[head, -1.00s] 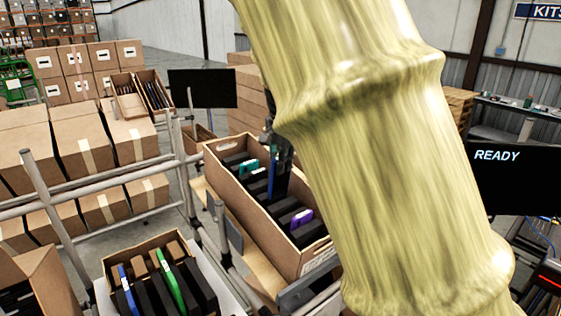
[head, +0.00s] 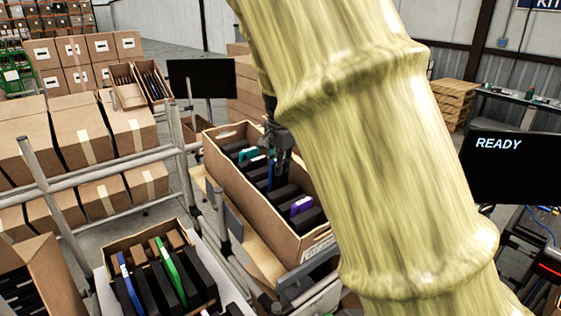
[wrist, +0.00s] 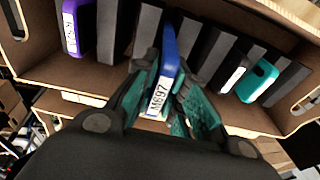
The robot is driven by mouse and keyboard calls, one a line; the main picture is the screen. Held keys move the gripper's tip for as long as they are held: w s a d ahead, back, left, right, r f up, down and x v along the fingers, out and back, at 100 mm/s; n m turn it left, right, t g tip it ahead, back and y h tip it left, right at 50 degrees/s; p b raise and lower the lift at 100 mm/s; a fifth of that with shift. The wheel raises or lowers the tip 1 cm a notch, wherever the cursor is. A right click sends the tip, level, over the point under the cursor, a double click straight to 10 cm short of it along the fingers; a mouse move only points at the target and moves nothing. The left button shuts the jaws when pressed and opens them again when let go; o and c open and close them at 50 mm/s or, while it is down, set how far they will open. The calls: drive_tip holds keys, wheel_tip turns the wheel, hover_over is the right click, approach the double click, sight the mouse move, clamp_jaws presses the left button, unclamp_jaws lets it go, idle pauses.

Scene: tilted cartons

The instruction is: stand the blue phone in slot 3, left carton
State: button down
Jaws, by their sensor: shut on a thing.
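My gripper (head: 280,142) is shut on a blue phone (head: 271,176), over the middle carton (head: 236,196). In the wrist view my gripper (wrist: 167,85) has a finger on each side of the blue phone (wrist: 168,48), whose white label reads M697. The phone is upright between black dividers; its lower end is hidden, so I cannot tell whether it touches the bottom. A teal phone (head: 247,154) and a purple phone (head: 301,205) stand in the same carton. A smaller carton (head: 112,261) at the lower left holds another blue phone (head: 129,284) and a green phone (head: 170,270).
Black dividers (wrist: 198,50) stand close on both sides of the held phone. Metal rails (head: 130,176) run left of the middle carton. A dark screen (head: 202,80) stands behind it, and a READY screen (head: 510,170) is at the right. My arm hides part of the scene.

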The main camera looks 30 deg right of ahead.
sight(278, 187)
drive_tip(key=shift+a+b+x, duration=0.15)
drive_tip(key=shift+b+x, duration=0.3)
drive_tip(key=shift+x, duration=1)
drive_tip(key=shift+a+b+x, duration=0.15)
drive_tip(key=shift+b+x, duration=0.25)
drive_tip(key=shift+x, duration=1.05)
drive_tip(key=shift+s+a+f, duration=0.1)
drive_tip(key=shift+s+f, duration=0.05)
drive_tip(key=shift+f, duration=0.05)
